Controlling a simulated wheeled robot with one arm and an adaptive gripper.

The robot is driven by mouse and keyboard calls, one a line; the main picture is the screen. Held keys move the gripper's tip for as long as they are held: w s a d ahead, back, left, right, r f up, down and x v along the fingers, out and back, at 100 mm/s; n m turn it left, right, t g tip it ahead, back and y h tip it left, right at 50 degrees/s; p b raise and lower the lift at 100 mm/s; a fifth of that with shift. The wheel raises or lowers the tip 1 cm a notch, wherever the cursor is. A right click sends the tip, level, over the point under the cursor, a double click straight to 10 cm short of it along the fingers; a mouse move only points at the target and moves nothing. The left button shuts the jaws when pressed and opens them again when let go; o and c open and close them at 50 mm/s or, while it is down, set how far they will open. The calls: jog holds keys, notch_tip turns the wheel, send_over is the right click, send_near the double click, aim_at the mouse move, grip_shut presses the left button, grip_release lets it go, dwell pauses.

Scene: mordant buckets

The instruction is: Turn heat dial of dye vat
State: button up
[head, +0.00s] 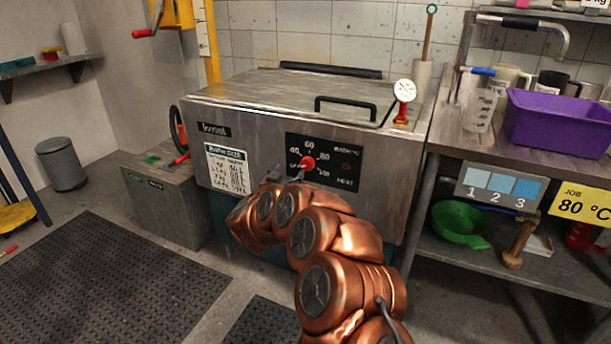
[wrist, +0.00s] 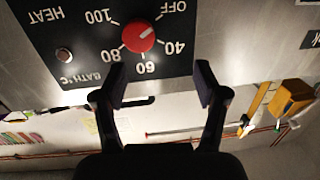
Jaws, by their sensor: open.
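The dye vat (head: 225,104) is a large steel tank with a closed lid and a black lid handle. Its red heat dial (head: 307,162) sits on a black front panel marked OFF, 40, 60, 80 and 100. In the upside-down wrist view the dial (wrist: 139,37) shows whole, its white mark appearing to point toward OFF. My gripper (wrist: 160,80) is open and empty, its fingers apart and the dial beyond the fingertips, left of their middle. In the head view my gripper (head: 284,174) is just in front of the panel, partly hidden by my copper arm.
A yellow job card (head: 581,203) reads 80 °C on the right shelf unit. A purple bin (head: 556,125) and a jug (head: 480,108) stand on it. A gauge with a red base (head: 404,92) stands on the vat's right edge. A grey box (head: 165,205) stands at left; floor mats lie in front.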

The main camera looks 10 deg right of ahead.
aim_at(306, 165)
jog(key=shift+m+h, duration=0.3)
jog(key=shift+h, duration=0.5)
jog(key=shift+w+d+f+b, duration=0.15)
jog(key=shift+w+d+f, duration=0.1)
jog(key=shift+w+d, duration=0.75)
jog(key=shift+w+d+f+b, duration=0.2)
jog(key=shift+w+d, duration=0.65)
jog(key=shift+d, duration=0.35)
jog(key=shift+w+d+f+b, duration=0.15)
jog(key=shift+w+d+f, duration=0.1)
jog(key=shift+w+d, duration=0.75)
jog(key=shift+s+d, duration=0.1)
jog(key=c, duration=1.1)
jog(key=shift+c, duration=0.2)
